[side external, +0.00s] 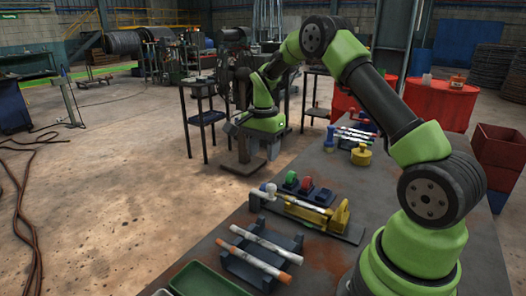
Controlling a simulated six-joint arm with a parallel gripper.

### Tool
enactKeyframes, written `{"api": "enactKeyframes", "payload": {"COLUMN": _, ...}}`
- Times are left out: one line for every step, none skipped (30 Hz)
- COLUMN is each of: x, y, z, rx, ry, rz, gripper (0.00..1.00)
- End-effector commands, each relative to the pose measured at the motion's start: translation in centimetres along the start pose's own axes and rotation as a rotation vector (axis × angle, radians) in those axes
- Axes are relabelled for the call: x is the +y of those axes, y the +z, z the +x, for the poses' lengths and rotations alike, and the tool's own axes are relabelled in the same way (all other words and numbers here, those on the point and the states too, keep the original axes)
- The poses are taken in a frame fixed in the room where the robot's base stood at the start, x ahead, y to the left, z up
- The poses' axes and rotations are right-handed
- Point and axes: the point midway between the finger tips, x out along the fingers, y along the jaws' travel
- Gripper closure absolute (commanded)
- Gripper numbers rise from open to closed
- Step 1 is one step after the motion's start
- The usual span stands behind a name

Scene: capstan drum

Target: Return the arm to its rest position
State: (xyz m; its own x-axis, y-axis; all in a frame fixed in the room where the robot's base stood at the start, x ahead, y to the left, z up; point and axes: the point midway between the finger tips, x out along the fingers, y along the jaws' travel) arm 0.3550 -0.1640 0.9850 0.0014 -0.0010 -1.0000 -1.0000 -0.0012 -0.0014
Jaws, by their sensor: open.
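My green and black arm rises from the right foreground of the workbench (325,250) and arches over to the left in the side external view. My gripper (238,131) hangs at the far end of the arm, left of the bench's edge and above the floor. The capstan fixture (340,217) with yellow supports lies on the bench, well below and to the right of the gripper.
A green tray (205,281) sits at the front. A red drum (440,102) is behind the bench.

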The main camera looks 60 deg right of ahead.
Motion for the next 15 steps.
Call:
{"api": "enactKeyframes", "payload": {"x": 0.0, "y": 0.0, "z": 0.0, "rx": 0.000, "ry": 0.000, "rz": 0.000, "gripper": 0.51}}
{"api": "enactKeyframes", "payload": {"x": 0.0, "y": 0.1, "z": -0.1, "rx": 0.000, "ry": -0.002, "rz": -0.003, "gripper": 0.51}}
{"api": "enactKeyframes", "payload": {"x": 0.0, "y": 0.2, "z": -0.4, "rx": 0.001, "ry": -0.006, "rz": -0.010, "gripper": 0.51}}
{"api": "enactKeyframes", "payload": {"x": 0.0, "y": 0.4, "z": -0.8, "rx": 0.002, "ry": -0.012, "rz": -0.019, "gripper": 0.51}}
{"api": "enactKeyframes", "payload": {"x": 0.0, "y": 0.7, "z": -1.3, "rx": 0.003, "ry": -0.020, "rz": -0.033, "gripper": 0.51}}
{"api": "enactKeyframes", "payload": {"x": 0.1, "y": 1.2, "z": -2.2, "rx": 0.006, "ry": -0.035, "rz": -0.058, "gripper": 0.51}}
{"api": "enactKeyframes", "payload": {"x": 0.2, "y": 1.7, "z": -3.1, "rx": 0.009, "ry": -0.049, "rz": -0.083, "gripper": 0.51}}
{"api": "enactKeyframes", "payload": {"x": 0.3, "y": 2.3, "z": -4.0, "rx": 0.012, "ry": -0.065, "rz": -0.112, "gripper": 0.51}}
{"api": "enactKeyframes", "payload": {"x": 0.6, "y": 3.2, "z": -5.5, "rx": 0.016, "ry": -0.090, "rz": -0.157, "gripper": 0.51}}
{"api": "enactKeyframes", "payload": {"x": 0.9, "y": 3.9, "z": -6.6, "rx": 0.020, "ry": -0.110, "rz": -0.194, "gripper": 0.51}}
{"api": "enactKeyframes", "payload": {"x": 1.3, "y": 4.7, "z": -7.7, "rx": 0.025, "ry": -0.130, "rz": -0.233, "gripper": 0.51}}
{"api": "enactKeyframes", "payload": {"x": 1.9, "y": 5.8, "z": -9.2, "rx": 0.030, "ry": -0.158, "rz": -0.286, "gripper": 0.51}}
{"api": "enactKeyframes", "payload": {"x": 2.5, "y": 6.6, "z": -10.2, "rx": 0.035, "ry": -0.179, "rz": -0.326, "gripper": 0.51}}
{"api": "enactKeyframes", "payload": {"x": 3.0, "y": 7.4, "z": -11.1, "rx": 0.041, "ry": -0.200, "rz": -0.366, "gripper": 0.51}}
{"api": "enactKeyframes", "payload": {"x": 3.9, "y": 8.5, "z": -12.3, "rx": 0.047, "ry": -0.228, "rz": -0.419, "gripper": 0.51}}
